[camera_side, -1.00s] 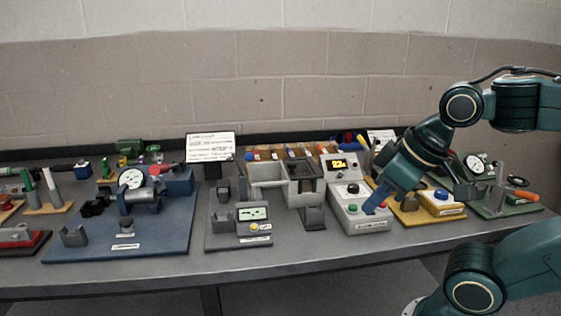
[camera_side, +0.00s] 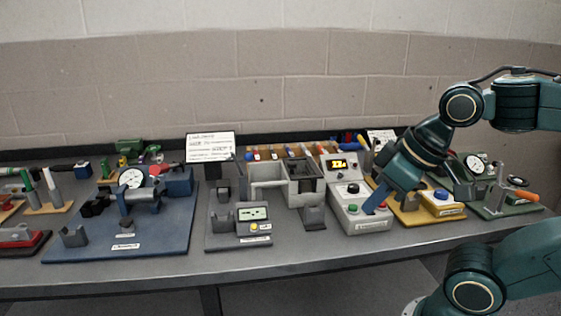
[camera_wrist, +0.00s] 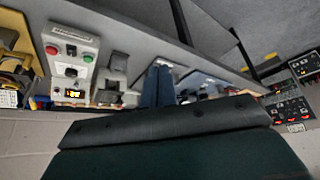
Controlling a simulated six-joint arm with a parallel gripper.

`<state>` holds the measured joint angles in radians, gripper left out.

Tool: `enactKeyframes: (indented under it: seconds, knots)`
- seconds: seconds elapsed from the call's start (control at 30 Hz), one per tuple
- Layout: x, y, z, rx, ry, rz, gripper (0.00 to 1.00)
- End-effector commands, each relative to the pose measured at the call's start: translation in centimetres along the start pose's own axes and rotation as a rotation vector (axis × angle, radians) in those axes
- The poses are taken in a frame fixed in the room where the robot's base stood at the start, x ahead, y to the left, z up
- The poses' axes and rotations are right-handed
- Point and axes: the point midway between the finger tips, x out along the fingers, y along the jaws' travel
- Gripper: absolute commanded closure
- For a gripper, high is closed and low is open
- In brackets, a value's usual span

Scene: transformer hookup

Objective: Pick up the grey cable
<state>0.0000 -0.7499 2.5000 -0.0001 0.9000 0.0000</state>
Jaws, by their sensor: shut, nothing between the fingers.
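My gripper (camera_side: 374,207) points down and to the left in the side view. Its blue fingers are shut and empty, with their tips in front of the right part of the white control box (camera_side: 357,215). In the wrist view the blue fingers (camera_wrist: 157,85) lie together in the middle. I cannot make out the grey cable in either view. A rack (camera_side: 290,153) with several colored-ended pieces stands at the back of the bench, too small to tell apart.
Left of the control box are a grey open bin (camera_side: 304,178) and a grey-based station with a meter (camera_side: 252,213). A blue-based station (camera_side: 165,235) stands farther left. A yellow base (camera_side: 415,215) lies right of the box. The bench's front strip (camera_side: 250,262) is clear.

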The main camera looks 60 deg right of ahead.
Motion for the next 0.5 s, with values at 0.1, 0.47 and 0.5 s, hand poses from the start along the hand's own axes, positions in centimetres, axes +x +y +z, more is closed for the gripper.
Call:
enactKeyframes:
  seconds: [0.1,0.47,0.5]
  knots:
    - [0.00,0.00,0.00,0.000,0.000,0.000,0.92]
    - [0.00,0.00,0.00,0.000,0.000,0.000,0.59]
    - [0.00,0.00,0.00,0.000,0.000,0.000,0.59]
